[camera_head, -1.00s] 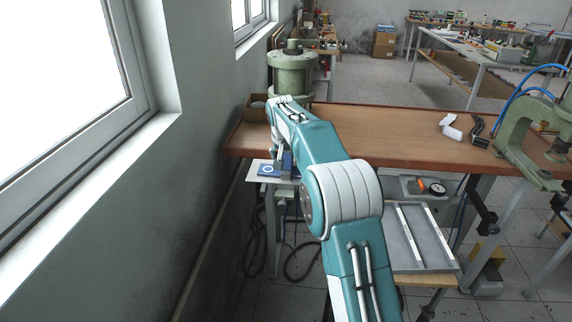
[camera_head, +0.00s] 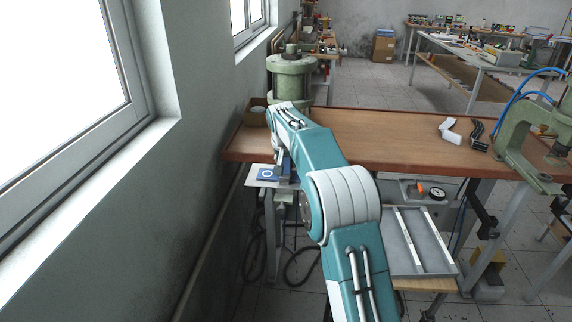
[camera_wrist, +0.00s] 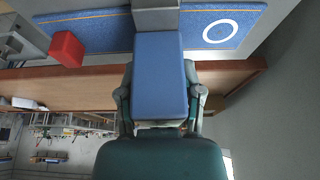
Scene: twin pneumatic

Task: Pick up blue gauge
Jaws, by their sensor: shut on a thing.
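In the wrist view a plain blue block (camera_wrist: 160,75), which I take for the blue gauge, sits between the fingers of my gripper (camera_wrist: 160,98). My gripper is shut on it, one finger on each side. A grey piece (camera_wrist: 155,18) adjoins its far end; I cannot tell if the two are joined. Behind it lies a blue pad with a white ring (camera_wrist: 222,28). In the head view the pad (camera_head: 267,173) lies on a pale shelf at the bench's left end. My gripper (camera_head: 283,163) is beside it, small and partly hidden by my arm.
The brown bench top (camera_head: 385,135) is just above and beyond the shelf. The grey wall (camera_head: 205,190) is close on the left. A green press (camera_head: 292,78) stands behind my arm. A red cube (camera_wrist: 67,49) shows in the wrist view. A metal tray (camera_head: 420,240) is at right.

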